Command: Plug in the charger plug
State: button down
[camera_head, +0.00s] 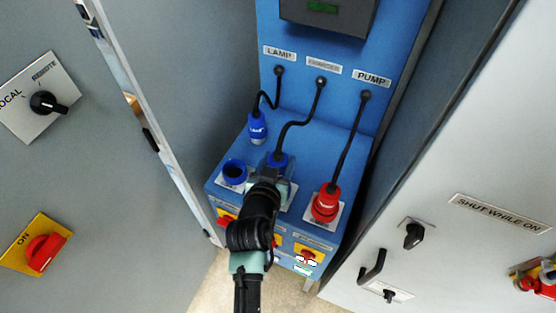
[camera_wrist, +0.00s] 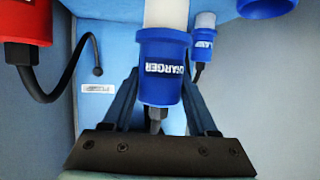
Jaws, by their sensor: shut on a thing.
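The blue charger plug (camera_head: 278,160), lettered CHARGER, is held between the two fingers of my gripper (camera_head: 270,174). In the wrist view the plug (camera_wrist: 163,70) sits between the fingers of my gripper (camera_wrist: 160,88), its white front end pointing to the top edge and its black cable leaving toward the palm. In the head view my gripper is over the middle of the blue box's sloping top. The middle socket there is hidden behind my gripper; only part of its pale plate (camera_head: 291,192) shows. Whether the plug's tip touches a socket cannot be seen.
An empty blue socket (camera_head: 233,171) is left of my gripper. The blue LAMP plug (camera_head: 257,128) hangs behind it. The red PUMP plug (camera_head: 326,204) sits in the right socket, its cable close by. Grey cabinet panels (camera_head: 165,110) stand on both sides, leaving a narrow space.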

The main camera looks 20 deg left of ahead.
jog(key=shift+f+b, duration=2.3)
jog(key=shift+f, duration=0.15)
jog(key=shift+c, duration=0.6)
grip_release()
jog(key=shift+f, duration=0.1)
jog(key=shift+s, duration=0.1)
jog(key=b+v, duration=0.1)
jog(key=v, duration=1.1)
jog(key=shift+s+r, duration=0.3)
jog(key=shift+r, duration=0.05)
